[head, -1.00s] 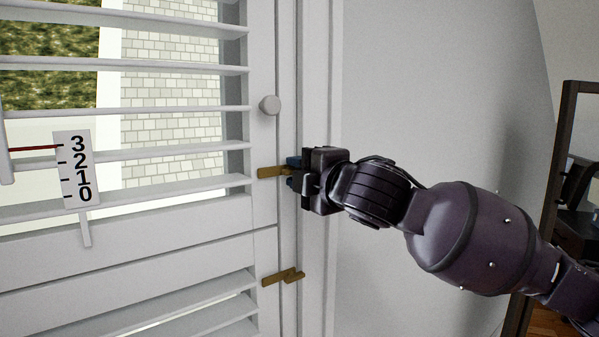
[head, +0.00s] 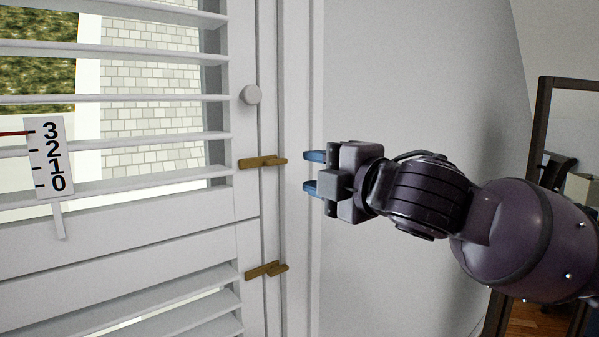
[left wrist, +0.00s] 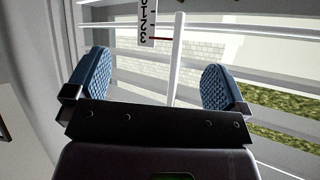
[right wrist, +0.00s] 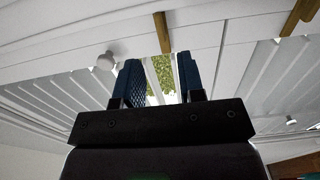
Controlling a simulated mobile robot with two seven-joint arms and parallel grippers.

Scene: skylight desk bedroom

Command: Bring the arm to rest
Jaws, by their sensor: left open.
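My right gripper (head: 311,172) is in the head view, to the right of the upper brass latch (head: 262,162) on the white shutter frame. Its two blue fingertips are apart with nothing between them, and a clear gap lies between them and the latch. In the right wrist view the fingers (right wrist: 160,82) are also apart and empty, with the brass latch (right wrist: 162,32) beyond. My left gripper (left wrist: 156,82) shows only in the left wrist view. It is wide open and empty, facing the louvres.
A lower brass latch (head: 266,270) and a round white knob (head: 251,95) are on the shutter. A numbered scale (head: 50,158) with a red pointer hangs at the left. A plain wall (head: 410,80) lies behind my right arm; a dark-framed mirror (head: 541,110) stands at the right.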

